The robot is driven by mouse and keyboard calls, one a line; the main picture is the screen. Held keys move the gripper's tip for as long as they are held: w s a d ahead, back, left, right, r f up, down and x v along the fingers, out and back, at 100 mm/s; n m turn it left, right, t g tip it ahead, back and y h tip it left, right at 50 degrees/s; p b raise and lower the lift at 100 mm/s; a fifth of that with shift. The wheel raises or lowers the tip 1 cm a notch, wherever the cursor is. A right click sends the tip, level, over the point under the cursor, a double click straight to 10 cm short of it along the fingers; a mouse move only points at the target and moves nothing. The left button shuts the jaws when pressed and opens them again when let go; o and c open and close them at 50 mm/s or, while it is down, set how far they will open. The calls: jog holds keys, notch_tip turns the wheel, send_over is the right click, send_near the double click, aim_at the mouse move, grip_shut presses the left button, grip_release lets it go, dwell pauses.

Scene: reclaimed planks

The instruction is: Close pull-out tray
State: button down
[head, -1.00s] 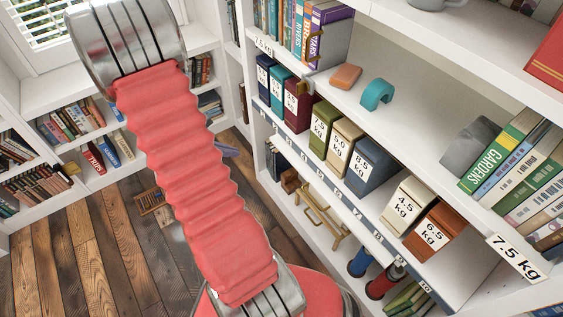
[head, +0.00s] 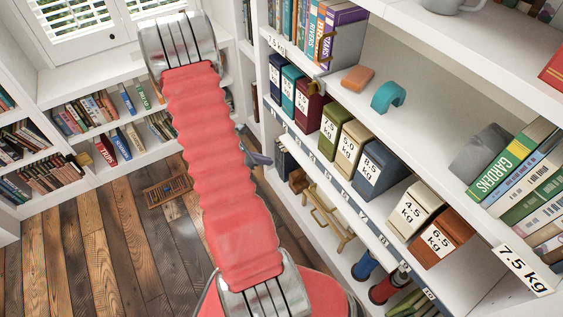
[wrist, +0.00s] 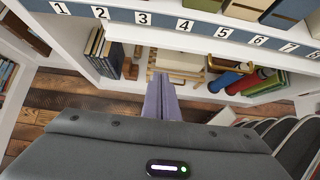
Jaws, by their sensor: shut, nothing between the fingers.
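A white shelf board with a dark blue strip of numbers along its front (head: 352,196) carries labelled weight boxes in the right bookcase. In the wrist view the number strip (wrist: 180,27) crosses the top, and a white board edge (wrist: 215,48) shows below it, starting near number 2. This may be the pull-out tray; how far it stands out is unclear. My gripper shows as lavender fingers (wrist: 161,80), closed together and empty, pointing at the bookcase below the strip. In the head view the fingertips (head: 258,159) peek past my red arm, left of the bookcase; contact is not visible.
Under the strip stand a wooden stand (head: 327,215), a blue roll (head: 364,266), a red roll (head: 386,287) and books. An orange block (head: 358,79) and a teal arch (head: 388,96) lie on the shelf above. The wooden floor (head: 80,245) at left is mostly clear.

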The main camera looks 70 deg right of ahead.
jog(key=s+d+r+x, duration=0.1)
jog(key=r+x, duration=0.1)
jog(key=x, duration=1)
jog(key=shift+s+d+f, duration=0.25)
jog(key=shift+s+d, duration=0.05)
jog(key=shift+d, duration=0.1)
